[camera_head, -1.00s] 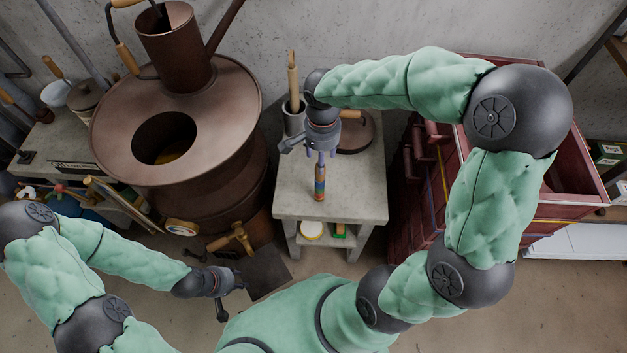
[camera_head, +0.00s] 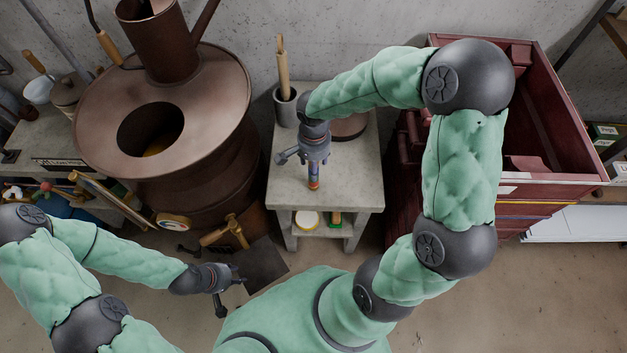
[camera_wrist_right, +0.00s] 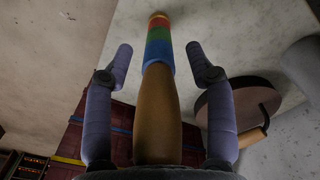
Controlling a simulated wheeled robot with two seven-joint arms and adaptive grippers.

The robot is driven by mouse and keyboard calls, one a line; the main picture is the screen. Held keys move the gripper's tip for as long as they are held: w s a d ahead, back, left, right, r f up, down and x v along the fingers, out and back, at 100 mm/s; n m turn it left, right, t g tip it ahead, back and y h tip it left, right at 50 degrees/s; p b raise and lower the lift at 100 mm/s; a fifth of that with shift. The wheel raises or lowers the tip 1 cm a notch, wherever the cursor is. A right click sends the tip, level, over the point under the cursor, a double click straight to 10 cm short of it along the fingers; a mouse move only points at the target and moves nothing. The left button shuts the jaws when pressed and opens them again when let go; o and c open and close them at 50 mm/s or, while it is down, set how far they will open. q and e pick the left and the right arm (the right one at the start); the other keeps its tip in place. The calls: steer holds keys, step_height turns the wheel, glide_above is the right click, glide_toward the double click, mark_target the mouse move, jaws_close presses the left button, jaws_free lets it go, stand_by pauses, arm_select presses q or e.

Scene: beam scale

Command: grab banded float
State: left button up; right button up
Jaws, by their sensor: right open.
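The banded float (camera_head: 314,183) stands upright on the small concrete table. Its striped end shows below my right gripper (camera_head: 314,165) in the head view. In the right wrist view the float (camera_wrist_right: 157,105) has a long tan body and blue, green, red and yellow bands toward its far end. It lies between the two open fingers of the right gripper (camera_wrist_right: 159,50), with a gap on each side. My left gripper (camera_head: 237,277) is low and to the left, away from the float; its finger opening is too small to judge.
The concrete table (camera_head: 285,185) also bears a grey cup (camera_head: 286,108) with a tall tan stick and a round brown disc (camera_head: 350,127). A rusty drum (camera_head: 215,110) stands left. A red chest (camera_head: 560,150) stands right.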

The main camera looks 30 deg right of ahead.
jaws_close()
steer(key=shift+r, duration=0.15)
